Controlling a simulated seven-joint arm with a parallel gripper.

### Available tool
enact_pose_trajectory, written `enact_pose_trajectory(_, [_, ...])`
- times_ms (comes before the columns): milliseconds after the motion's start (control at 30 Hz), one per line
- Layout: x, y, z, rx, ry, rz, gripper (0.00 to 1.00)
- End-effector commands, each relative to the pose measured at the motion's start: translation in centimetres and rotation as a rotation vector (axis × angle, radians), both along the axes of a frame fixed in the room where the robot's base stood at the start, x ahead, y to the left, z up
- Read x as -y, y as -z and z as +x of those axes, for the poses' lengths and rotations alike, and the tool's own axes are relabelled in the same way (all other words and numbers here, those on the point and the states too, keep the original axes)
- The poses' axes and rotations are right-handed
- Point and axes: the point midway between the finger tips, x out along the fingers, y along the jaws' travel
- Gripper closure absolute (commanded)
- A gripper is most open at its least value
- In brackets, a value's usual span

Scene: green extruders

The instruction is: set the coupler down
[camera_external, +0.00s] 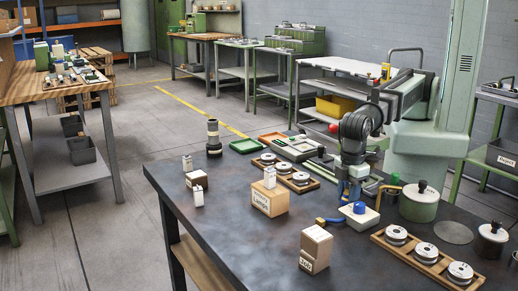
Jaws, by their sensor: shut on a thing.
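My gripper (349,196) points down over the right half of the dark table (235,225), just behind a white block with a blue top (359,212). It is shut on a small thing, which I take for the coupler. The fingers and the small picture hide most of it, so its shape is not clear. I cannot tell whether it touches the table.
Near my gripper are a blue and orange curved piece (329,220), a green lidded pot (420,203) and wooden trays of metal discs (425,262). The table's front-left area is clear.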

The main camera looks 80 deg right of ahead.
Motion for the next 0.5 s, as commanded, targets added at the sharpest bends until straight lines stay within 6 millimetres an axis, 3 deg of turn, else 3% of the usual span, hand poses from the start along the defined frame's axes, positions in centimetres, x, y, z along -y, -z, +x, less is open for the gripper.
enact_pose_trajectory(133, [0.0,0.01,0.0,0.0,0.0,0.0,0.54])
enact_pose_trajectory(500, [-0.02,-0.55,0.0,0.0,0.0,0.0,0.54])
